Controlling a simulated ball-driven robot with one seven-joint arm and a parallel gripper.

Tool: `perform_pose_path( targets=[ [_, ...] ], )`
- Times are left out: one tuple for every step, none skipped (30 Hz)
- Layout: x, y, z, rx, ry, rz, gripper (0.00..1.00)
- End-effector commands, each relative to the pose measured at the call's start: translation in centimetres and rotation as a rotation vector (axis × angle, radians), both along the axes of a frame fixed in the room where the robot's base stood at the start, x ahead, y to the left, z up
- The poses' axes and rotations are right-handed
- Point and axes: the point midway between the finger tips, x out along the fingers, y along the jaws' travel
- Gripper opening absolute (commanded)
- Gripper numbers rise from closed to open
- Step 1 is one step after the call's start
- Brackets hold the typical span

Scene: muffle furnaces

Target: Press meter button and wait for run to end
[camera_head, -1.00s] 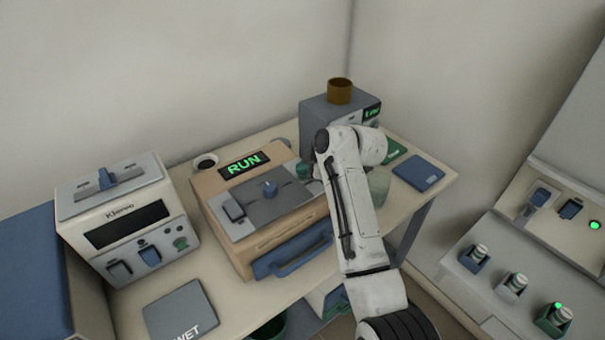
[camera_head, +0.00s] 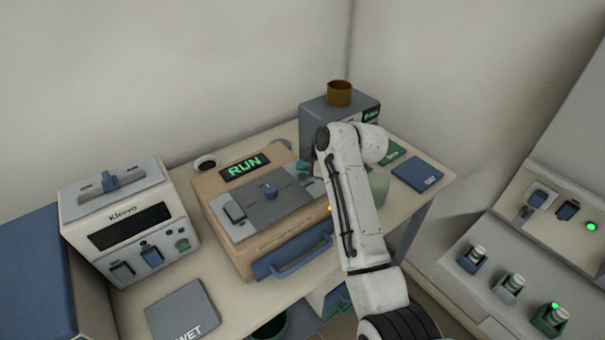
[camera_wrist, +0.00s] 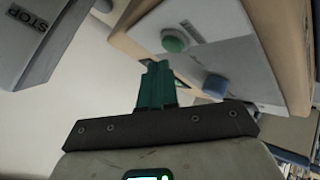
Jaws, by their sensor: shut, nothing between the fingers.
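A tan machine (camera_head: 222,191) with a grey top panel stands mid-table, its display (camera_head: 244,167) reading RUN in green. A small orange light (camera_head: 329,209) shows at its right front edge. In the wrist view a round green button (camera_wrist: 177,40) and a blue knob (camera_wrist: 215,86) sit on a pale panel. My gripper (camera_wrist: 157,66) has its teal fingers shut and empty, just short of the green button in the picture; I cannot tell whether they touch anything. In the head view my arm hides part of the machine's right side and my fingers are not clearly visible.
A white Klervo machine (camera_head: 150,190) stands left. A grey box (camera_head: 318,112) with a brown cup (camera_head: 339,93) stands behind my arm. A grey WET pad (camera_head: 180,312) lies at the front; a blue pad (camera_head: 417,175) lies right. A STOP-labelled block (camera_wrist: 45,40) is near my gripper.

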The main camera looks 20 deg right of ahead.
Motion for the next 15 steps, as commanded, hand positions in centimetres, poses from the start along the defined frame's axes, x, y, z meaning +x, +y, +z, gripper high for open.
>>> perform_pose_path(
  targets=[
    [0.0, 0.0, 0.0, 0.000, 0.000, 0.000, 0.00],
    [0.0, 0.0, 0.0, 0.000, 0.000, 0.000, 0.00],
    [0.0, 0.0, 0.0, 0.000, 0.000, 0.000, 0.00],
    [0.0, 0.0, 0.0, 0.000, 0.000, 0.000, 0.00],
    [0.0, 0.0, 0.1, 0.000, 0.000, 0.000, 0.00],
    [0.0, 0.0, 0.2, 0.000, -0.001, -0.001, 0.00],
    [0.0, 0.0, 0.4, 0.000, -0.001, -0.001, 0.00],
    [0.0, 0.0, 0.6, 0.000, -0.001, -0.001, 0.00],
    [0.0, 0.0, 0.9, 0.000, -0.001, -0.001, 0.00],
    [0.0, 0.0, 1.2, 0.000, -0.001, -0.001, 0.00],
    [0.0, 0.0, 1.4, 0.000, -0.001, -0.001, 0.00],
    [0.0, 0.0, 1.8, 0.000, -0.001, -0.001, 0.00],
    [0.0, 0.0, 2.1, 0.000, -0.001, -0.001, 0.00],
    [0.0, 0.0, 2.4, 0.000, -0.001, -0.001, 0.00],
    [0.0, 0.0, 2.8, -0.001, -0.001, 0.000, 0.00]
  ],
)
